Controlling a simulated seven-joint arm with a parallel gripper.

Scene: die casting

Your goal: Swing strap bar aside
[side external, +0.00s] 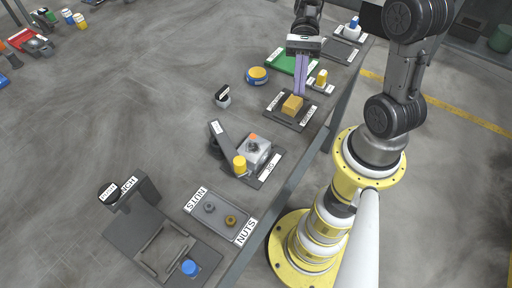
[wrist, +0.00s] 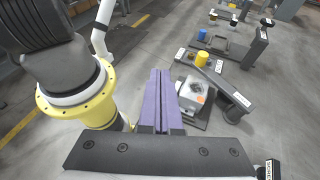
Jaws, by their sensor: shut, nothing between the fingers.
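The strap bar (side external: 226,145) is a dark bar with a white label at one end and a yellow cylinder (side external: 239,164) at the other. It lies along one side of a grey block (side external: 256,149) with an orange spot, not across its top. The bar also shows in the wrist view (wrist: 226,87), with the grey block (wrist: 194,96) to its left. My gripper (side external: 300,93) has purple fingers pressed together and empty. It is apart from the bar, beyond the fixture, and its tips appear near a golden block (side external: 292,105). The fingers also show in the wrist view (wrist: 161,75).
The golden block sits on a dark labelled plate. A tray with nuts (side external: 205,224) and a punch fixture (side external: 140,232) are at the front.

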